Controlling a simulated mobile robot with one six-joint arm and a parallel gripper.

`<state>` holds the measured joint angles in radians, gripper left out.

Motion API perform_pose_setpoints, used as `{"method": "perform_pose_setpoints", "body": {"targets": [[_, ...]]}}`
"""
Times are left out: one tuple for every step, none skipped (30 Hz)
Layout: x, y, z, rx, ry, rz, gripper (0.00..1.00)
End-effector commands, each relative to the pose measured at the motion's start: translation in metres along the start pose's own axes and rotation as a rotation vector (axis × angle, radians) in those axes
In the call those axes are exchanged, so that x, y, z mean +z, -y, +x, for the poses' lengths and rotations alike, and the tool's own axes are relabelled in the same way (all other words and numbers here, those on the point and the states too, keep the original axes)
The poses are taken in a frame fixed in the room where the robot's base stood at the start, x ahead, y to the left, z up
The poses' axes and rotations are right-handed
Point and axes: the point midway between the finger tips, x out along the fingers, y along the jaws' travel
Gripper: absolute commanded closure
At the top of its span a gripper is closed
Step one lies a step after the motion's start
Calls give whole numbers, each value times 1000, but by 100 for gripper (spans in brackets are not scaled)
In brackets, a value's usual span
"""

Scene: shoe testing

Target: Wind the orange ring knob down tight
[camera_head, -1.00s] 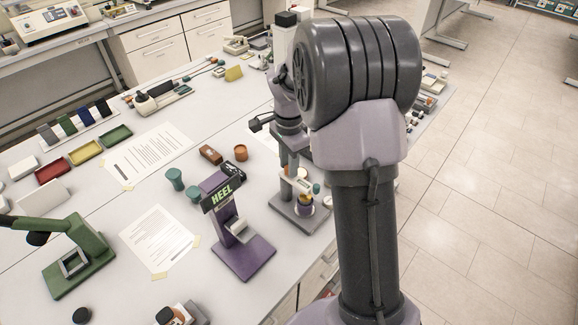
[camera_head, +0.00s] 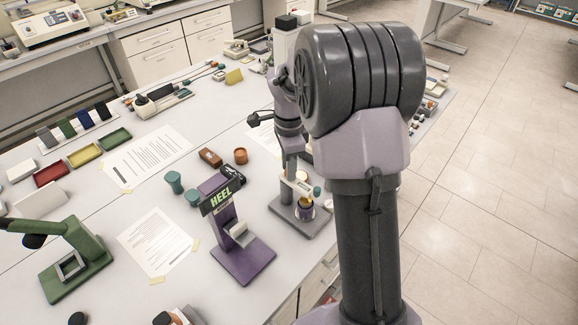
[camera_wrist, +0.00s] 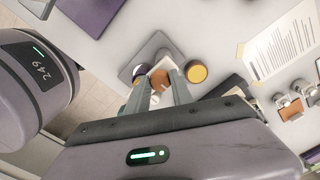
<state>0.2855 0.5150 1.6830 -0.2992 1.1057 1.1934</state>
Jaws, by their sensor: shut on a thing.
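In the wrist view, the two fingers of my gripper (camera_wrist: 166,88) reach forward and close around an orange piece (camera_wrist: 160,77), which looks like the ring knob. The fingers hide much of it, so its seating and tightness do not show. Beyond it is a grey base plate (camera_wrist: 144,52).
A purple HEEL stand (camera_head: 245,262) is close to the grey stand. An orange jar (camera_head: 240,155) and a brown block (camera_head: 210,157) lie farther back. Paper sheets (camera_head: 157,242) and a green press (camera_head: 88,262) are at the left. The table edge and floor are at the right.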

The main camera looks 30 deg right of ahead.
Motion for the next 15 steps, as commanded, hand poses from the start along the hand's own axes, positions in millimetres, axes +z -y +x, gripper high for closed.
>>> {"method": "perform_pose_setpoints", "body": {"targets": [[0,1,-1,-4,0,-1,100],[0,1,-1,-4,0,-1,100],[0,1,-1,-4,0,-1,100],[0,1,-1,-4,0,-1,67],[0,1,-1,-4,0,-1,61],[0,1,-1,-3,0,-1,53],[0,1,-1,-3,0,-1,51],[0,1,-1,-3,0,-1,51],[0,1,-1,-2,0,-1,51],[0,1,-1,-2,0,-1,51],[0,0,-1,-2,0,-1,51],[0,0,-1,-2,0,-1,51],[0,0,0,-2,0,-1,51],[0,0,0,-1,0,-1,51],[0,0,-1,-1,0,-1,51]]}}
